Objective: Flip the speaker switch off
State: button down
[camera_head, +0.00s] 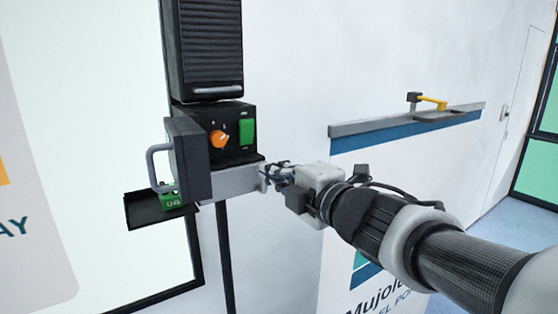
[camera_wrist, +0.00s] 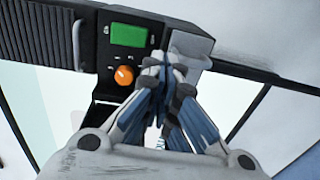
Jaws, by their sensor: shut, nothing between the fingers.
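The black speaker unit has a ribbed upper part (camera_head: 207,45) and a control box (camera_head: 232,155) below it. On the box's face are an orange knob (camera_head: 219,139) and a green rectangular switch (camera_head: 246,132). The wrist view also shows the orange knob (camera_wrist: 124,75) and the green switch (camera_wrist: 128,35), seen turned, with the panel left of the fingers. My gripper (camera_head: 270,174) is shut and empty, just right of and below the control box, beside the grey ledge (camera_head: 230,184) under it. In the wrist view the fingertips (camera_wrist: 168,63) overlap the grey ledge. Whether they touch it I cannot tell.
A dark hinged cover with a grey handle (camera_head: 158,165) stands out left of the box. Below it a black tray (camera_head: 145,212) holds a green tag (camera_head: 172,201). A wall shelf (camera_head: 400,122) with a yellow-handled item is at right. White wall lies between.

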jog(key=s+d+f+m+h+b, duration=0.2)
jog(key=s+d+f+m+h, duration=0.25)
jog(key=d+f+m, duration=0.35)
jog(key=s+d+f+m+h+b, duration=0.2)
jog(key=s+d+f+m+h, duration=0.2)
jog(key=d+m+h, duration=0.4)
jog(key=s+f+m+g+y+b, duration=0.2)
jog(key=s+f+m+g, duration=0.6)
jog(key=s+f, duration=1.1)
jog(key=shift+s+m+g+y+b, duration=0.4)
jog(key=shift+s+g+b, duration=0.3)
jog(key=shift+g+b, duration=0.3)
jog(key=shift+a, duration=0.1)
